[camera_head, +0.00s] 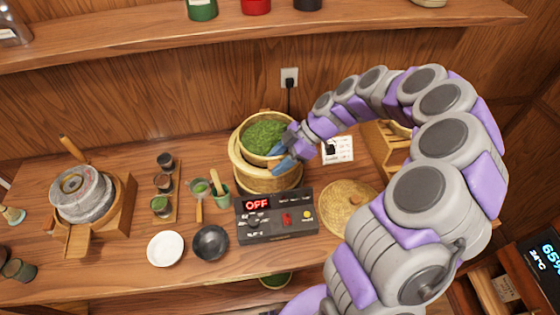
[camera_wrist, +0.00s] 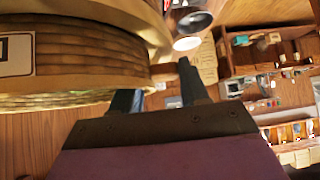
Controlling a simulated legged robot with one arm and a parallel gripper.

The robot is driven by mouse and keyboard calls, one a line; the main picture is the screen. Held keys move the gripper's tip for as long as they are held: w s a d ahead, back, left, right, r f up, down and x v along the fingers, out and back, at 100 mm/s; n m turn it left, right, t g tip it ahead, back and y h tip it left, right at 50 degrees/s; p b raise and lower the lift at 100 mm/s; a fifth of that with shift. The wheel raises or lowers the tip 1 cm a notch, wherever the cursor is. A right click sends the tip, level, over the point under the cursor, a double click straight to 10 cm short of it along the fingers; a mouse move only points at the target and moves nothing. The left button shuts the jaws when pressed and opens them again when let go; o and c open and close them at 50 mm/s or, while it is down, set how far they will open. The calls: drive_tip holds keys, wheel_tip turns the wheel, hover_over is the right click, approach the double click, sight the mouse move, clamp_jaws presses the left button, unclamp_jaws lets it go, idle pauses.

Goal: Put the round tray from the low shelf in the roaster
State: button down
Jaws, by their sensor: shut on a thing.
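A round tray (camera_head: 265,137) of green leaves with a pale rim sits at the top of the woven round roaster (camera_head: 268,182), tilted towards the head camera. I cannot tell whether it rests fully inside. My gripper (camera_head: 284,152) is at the tray's right side, its blue-grey fingers shut on the rim. In the wrist view my gripper (camera_wrist: 155,90) has its two fingers near a pale wooden rim; the woven roaster wall (camera_wrist: 70,70) fills the upper left. Another round tray with green leaves (camera_head: 275,281) shows partly below the table's front edge, on the low shelf.
A control box (camera_head: 277,216) reading OFF stands in front of the roaster. A woven round lid (camera_head: 348,208) lies to the right, partly behind my arm. A white dish (camera_head: 166,248), a black dish (camera_head: 211,243) and a stone mill (camera_head: 82,193) stand left. A shelf (camera_head: 260,30) runs above.

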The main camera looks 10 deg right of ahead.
drive_tip(key=shift+a+f, duration=0.4)
drive_tip(key=shift+a, duration=0.5)
drive_tip(key=c, duration=1)
unclamp_jaws()
drive_tip(key=shift+r, duration=0.1)
drive_tip(key=o, duration=0.4)
drive_tip(key=shift+d, duration=0.45)
drive_tip(key=shift+o, duration=0.2)
drive_tip(key=shift+d, duration=0.3)
drive_tip(key=shift+w+d+r, duration=0.1)
drive_tip(key=shift+w+r, duration=0.05)
drive_tip(key=shift+r, duration=0.35)
drive_tip(key=s+p+v, duration=0.1)
drive_tip(key=v, duration=0.9)
drive_tip(key=s+a+r+m+h, duration=0.1)
drive_tip(key=s+a+r+m, duration=0.1)
drive_tip(key=s+a+r, duration=0.25)
drive_tip(key=s+a+r+m+g+h, duration=0.1)
drive_tip(key=s+a+r+m+h, duration=0.2)
drive_tip(key=s, duration=0.6)
drive_tip(key=s+d+f+m+h, duration=0.2)
drive_tip(key=s+m, duration=0.5)
drive_tip(key=s, duration=0.1)
drive_tip(key=s+d+f+m+h, duration=0.3)
drive_tip(key=s+m, duration=0.4)
drive_tip(key=s, duration=0.2)
drive_tip(key=shift+s+d+f, duration=0.2)
drive_tip(key=shift+d, duration=0.05)
